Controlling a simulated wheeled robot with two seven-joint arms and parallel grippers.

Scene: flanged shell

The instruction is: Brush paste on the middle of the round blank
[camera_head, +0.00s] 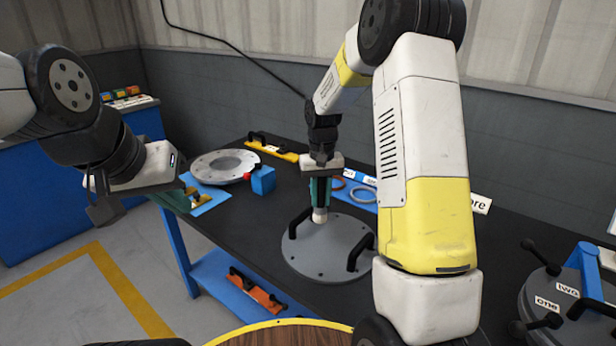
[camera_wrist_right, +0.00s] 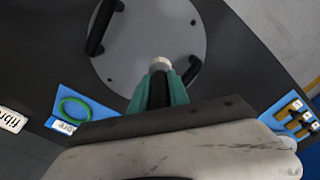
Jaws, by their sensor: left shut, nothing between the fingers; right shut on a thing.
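The round blank (camera_head: 305,262) is a flat grey disc with two black handles, lying on the dark table; it also shows in the right wrist view (camera_wrist_right: 140,45). My right gripper (camera_head: 320,190) points down above the blank, shut on a brush. The brush's pale tip (camera_head: 320,216) sits over the blank's upper middle part, between the handles; it also shows in the right wrist view (camera_wrist_right: 160,64). I cannot tell whether the tip touches the surface. Any paste is not visible. My left gripper (camera_head: 104,211) is shut and empty, off the table's left side.
A grey flanged ring (camera_head: 222,167) lies at the back left, near a blue block (camera_head: 263,181). A yellow bar with black handles (camera_head: 272,149) is behind it. A blue mat with rings (camera_head: 355,190) lies beyond the blank. Handled discs (camera_head: 560,305) stand at right.

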